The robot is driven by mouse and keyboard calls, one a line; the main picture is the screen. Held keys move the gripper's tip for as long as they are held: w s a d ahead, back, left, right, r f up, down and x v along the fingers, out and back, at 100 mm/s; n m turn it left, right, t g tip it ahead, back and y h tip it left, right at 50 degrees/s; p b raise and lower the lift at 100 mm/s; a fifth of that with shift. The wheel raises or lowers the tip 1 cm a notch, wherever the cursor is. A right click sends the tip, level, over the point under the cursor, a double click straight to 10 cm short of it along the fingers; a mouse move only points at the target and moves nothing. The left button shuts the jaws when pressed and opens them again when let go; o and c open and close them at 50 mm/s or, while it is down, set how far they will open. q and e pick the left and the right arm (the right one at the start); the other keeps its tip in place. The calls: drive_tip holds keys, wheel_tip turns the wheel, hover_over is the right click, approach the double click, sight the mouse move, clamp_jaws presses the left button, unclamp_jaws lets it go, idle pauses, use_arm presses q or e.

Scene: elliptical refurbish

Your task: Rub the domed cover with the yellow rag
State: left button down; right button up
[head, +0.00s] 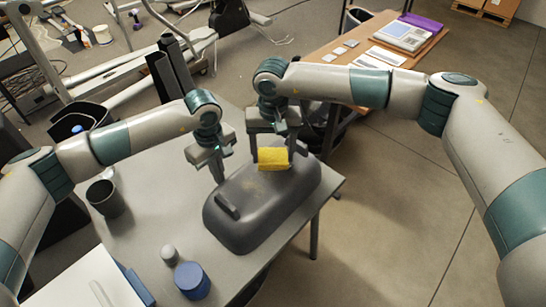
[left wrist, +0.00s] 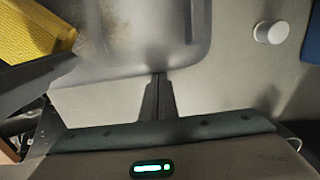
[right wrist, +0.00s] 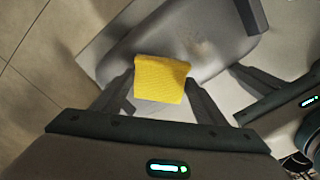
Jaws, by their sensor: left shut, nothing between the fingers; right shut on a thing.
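The domed cover (head: 262,213) is a dark grey rounded shell lying on the grey table, with a raised handle (head: 227,206) on its near left part. My right gripper (head: 272,157) is shut on the yellow rag (head: 272,160) over the far end of the cover. The rag also shows between the fingers in the right wrist view (right wrist: 161,80). Whether the rag touches the cover I cannot tell. Pale smudges show on the cover in the left wrist view (left wrist: 140,35). My left gripper (head: 218,178) is shut and empty beside the cover's far left edge.
On the table (head: 165,245) stand a dark cup (head: 105,199), a small grey cylinder (head: 169,255) and a blue round container (head: 192,280). A white box (head: 85,285) is at the near left. A wooden desk (head: 350,55) stands behind. The floor at right is open.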

drive_tip(key=shift+r, duration=1.4)
use_arm(q)
drive_tip(key=shift+r, duration=0.15)
use_arm(e)
drive_tip(key=shift+r+p, duration=0.45)
use_arm(q)
wheel_tip(320, 180, up, 6)
drive_tip(key=shift+f, duration=0.15)
use_arm(e)
wheel_tip(320, 180, down, 3)
drive_tip(key=b, duration=0.3)
drive_tip(key=shift+f, duration=0.1)
use_arm(q)
wheel_tip(320, 180, up, 12)
